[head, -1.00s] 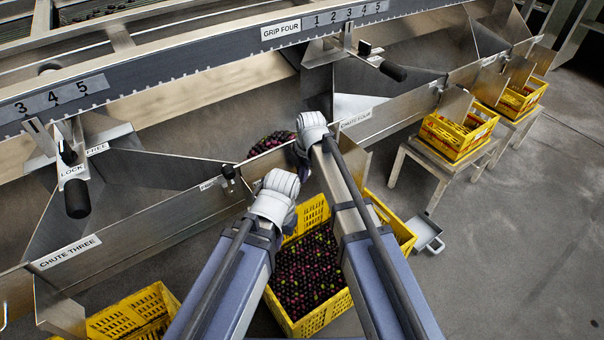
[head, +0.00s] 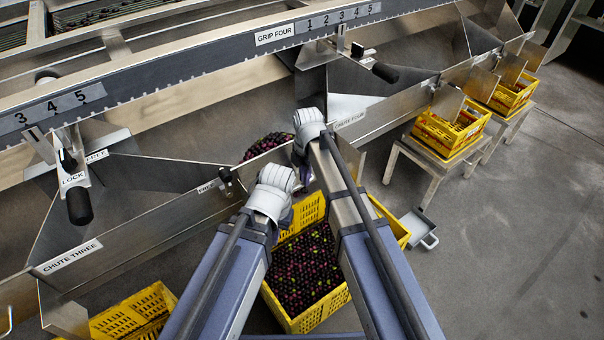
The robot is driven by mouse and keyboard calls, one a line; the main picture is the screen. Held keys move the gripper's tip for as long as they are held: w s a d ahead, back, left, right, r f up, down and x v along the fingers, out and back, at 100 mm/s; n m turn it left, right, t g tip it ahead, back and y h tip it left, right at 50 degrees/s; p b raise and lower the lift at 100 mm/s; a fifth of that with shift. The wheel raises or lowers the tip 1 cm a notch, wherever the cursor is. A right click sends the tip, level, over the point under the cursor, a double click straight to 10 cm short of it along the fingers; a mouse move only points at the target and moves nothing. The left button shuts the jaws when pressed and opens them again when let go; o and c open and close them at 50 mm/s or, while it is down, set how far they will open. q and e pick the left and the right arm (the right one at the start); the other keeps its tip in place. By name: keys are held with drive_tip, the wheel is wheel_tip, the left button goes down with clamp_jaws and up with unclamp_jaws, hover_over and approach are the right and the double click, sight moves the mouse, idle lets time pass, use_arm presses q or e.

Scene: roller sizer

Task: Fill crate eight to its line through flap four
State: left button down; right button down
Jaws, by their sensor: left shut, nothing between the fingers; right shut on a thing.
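A yellow crate (head: 308,318) stands on the floor below chute four, holding a mass of dark purple and some green olives (head: 306,268). More olives (head: 265,147) lie in chute four above it, behind my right gripper. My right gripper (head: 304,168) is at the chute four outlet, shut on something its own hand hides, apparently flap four. My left gripper (head: 284,214) is shut and empty, lower and to the left, above the crate's far left side. My arms cover parts of the crate, and its fill line cannot be made out.
A grey scoop-like pan (head: 418,228) lies on the floor right of the crate. Other yellow crates sit on stands (head: 437,170) at the right and at the lower left (head: 130,316). The grip four lever (head: 385,72) juts out above.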

drive_tip(key=c, duration=0.9)
unclamp_jaws()
drive_tip(key=shift+r, duration=0.15)
drive_tip(key=shift+r, duration=0.1)
wheel_tip(320, 180, up, 8)
drive_tip(key=p, duration=0.7)
drive_tip(key=shift+s+d+f+p, duration=0.1)
drive_tip(key=shift+s+f+p, duration=0.1)
drive_tip(key=shift+p, duration=0.15)
